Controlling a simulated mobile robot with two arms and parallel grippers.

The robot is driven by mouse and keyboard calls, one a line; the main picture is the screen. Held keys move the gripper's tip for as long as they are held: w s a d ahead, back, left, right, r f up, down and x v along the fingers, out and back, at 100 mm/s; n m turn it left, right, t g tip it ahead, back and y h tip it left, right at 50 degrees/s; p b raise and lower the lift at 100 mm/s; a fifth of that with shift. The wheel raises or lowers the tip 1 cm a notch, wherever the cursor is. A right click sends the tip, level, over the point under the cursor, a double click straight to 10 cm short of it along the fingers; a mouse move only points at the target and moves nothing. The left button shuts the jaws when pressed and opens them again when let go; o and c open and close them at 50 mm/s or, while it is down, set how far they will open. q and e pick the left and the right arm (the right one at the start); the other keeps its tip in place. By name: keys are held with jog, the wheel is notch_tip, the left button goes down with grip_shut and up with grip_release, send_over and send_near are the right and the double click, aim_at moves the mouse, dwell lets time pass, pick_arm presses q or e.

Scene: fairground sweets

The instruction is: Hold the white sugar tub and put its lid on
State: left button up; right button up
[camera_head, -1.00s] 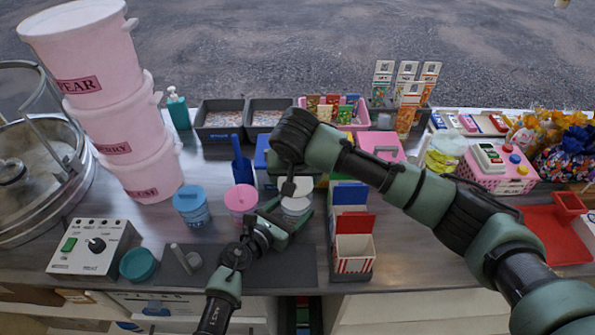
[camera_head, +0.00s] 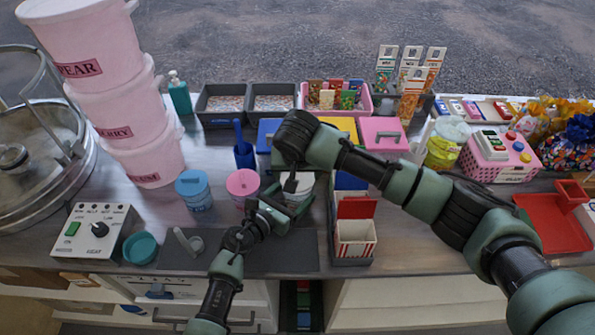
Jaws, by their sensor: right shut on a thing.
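The white sugar tub (camera_head: 296,202) stands at the middle of the counter, partly hidden by both of my grippers. Its white lid (camera_head: 304,181) shows directly above the tub; whether it touches the rim all round cannot be told. My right gripper (camera_head: 291,184) points down over the tub and is shut on the lid. My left gripper (camera_head: 278,211) comes in low from the front and is at the tub's near left side. Its fingers are partly hidden against the tub, so how firmly they close is unclear.
A pink-lidded tub (camera_head: 243,183) and a blue-lidded tub (camera_head: 193,190) stand to the left. A blue scoop (camera_head: 243,150) is behind. A red-and-white striped box (camera_head: 355,238) is close on the right. A dark mat (camera_head: 270,257) lies in front, with a small grey scoop (camera_head: 190,242) on it.

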jog(key=shift+s+f, duration=0.1)
dwell(0.7)
jog(key=o, duration=1.3)
jog(key=shift+r, duration=3)
grip_shut()
